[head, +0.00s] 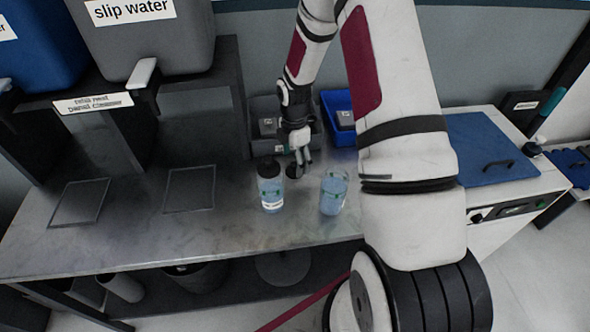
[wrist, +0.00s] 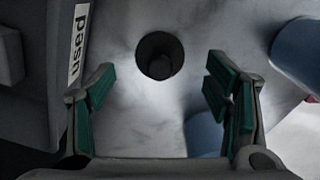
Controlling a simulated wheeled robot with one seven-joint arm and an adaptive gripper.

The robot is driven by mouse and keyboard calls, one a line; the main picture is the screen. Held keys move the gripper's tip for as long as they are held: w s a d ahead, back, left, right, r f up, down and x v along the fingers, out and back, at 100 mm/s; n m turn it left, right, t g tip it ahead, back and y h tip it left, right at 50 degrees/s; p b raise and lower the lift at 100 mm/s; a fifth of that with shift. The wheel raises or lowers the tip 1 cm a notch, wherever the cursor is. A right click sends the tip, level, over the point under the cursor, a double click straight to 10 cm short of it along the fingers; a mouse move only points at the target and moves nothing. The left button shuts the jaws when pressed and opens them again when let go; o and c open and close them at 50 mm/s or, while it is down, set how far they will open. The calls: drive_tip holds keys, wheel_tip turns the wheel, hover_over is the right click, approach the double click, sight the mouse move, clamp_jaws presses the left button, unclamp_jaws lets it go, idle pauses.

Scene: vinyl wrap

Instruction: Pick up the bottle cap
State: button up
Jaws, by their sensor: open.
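The bottle cap (wrist: 160,55) is a small dark round piece on the grey worktop in the wrist view, ahead of and between my finger pads. In the head view a dark disc (head: 293,171), likely this cap, shows just below my gripper (head: 303,159). My gripper is open and empty above it, with green-padded fingers apart on either side in the wrist view (wrist: 159,85). One bottle with blue liquid (head: 270,190) has a dark top. Another blue bottle (head: 333,192) stands to its right, with no dark top visible.
Grey bins (head: 262,145) and a blue bin (head: 338,120) stand behind the gripper. The worktop's left (head: 130,225) has free room.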

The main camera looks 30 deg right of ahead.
drive_tip(key=shift+f, duration=1.45)
drive_tip(key=shift+c, duration=0.2)
drive_tip(key=c, duration=0.9)
